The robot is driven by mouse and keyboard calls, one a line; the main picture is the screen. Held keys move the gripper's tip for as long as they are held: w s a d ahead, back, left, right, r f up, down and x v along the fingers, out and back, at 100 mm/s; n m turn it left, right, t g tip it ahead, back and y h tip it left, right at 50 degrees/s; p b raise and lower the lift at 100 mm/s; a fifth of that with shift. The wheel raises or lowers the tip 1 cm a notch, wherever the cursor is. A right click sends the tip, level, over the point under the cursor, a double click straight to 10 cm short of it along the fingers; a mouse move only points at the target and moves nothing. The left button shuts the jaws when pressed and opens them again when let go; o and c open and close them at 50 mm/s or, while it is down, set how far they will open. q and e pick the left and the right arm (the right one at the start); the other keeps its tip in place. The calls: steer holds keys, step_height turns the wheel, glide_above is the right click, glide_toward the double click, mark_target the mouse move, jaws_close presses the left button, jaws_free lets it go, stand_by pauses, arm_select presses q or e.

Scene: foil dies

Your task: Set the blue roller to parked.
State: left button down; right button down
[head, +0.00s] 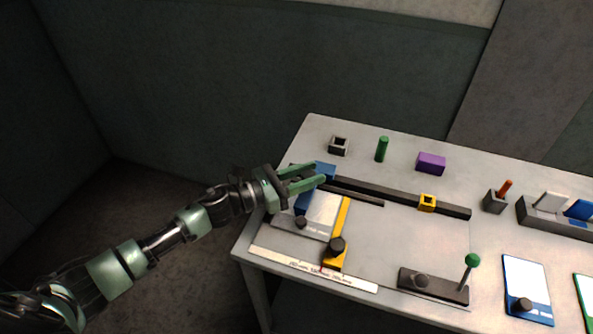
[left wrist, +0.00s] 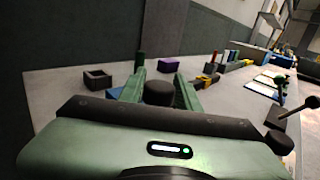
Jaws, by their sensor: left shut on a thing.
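The blue roller (head: 325,167) is at the left end of a long dark rail (head: 390,195) on the grey table. A blue part (head: 303,203) also shows just in front of my gripper; I cannot tell whether it belongs to the roller. My left gripper (head: 316,176) is over the blue roller, its fingers hiding part of it. In the left wrist view its two green fingers are around a round black knob (left wrist: 158,92), with blue surface (left wrist: 115,93) beside it. The knob's link to the roller is hidden. My right gripper is in neither view.
A yellow block (head: 427,202) sits on the rail farther right. Behind the rail stand a dark open box (head: 339,146), a green peg (head: 382,149) and a purple block (head: 431,162). A green-topped lever (head: 472,261) rises at the front right.

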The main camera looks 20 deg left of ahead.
arm_select(q)
steer(key=d, duration=2)
steer(key=shift+s+p, duration=0.4)
steer(key=c, duration=1)
jaws_free()
step_height(320, 180, up, 20)
steer(key=p, duration=0.6)
steer(key=shift+p, duration=0.35)
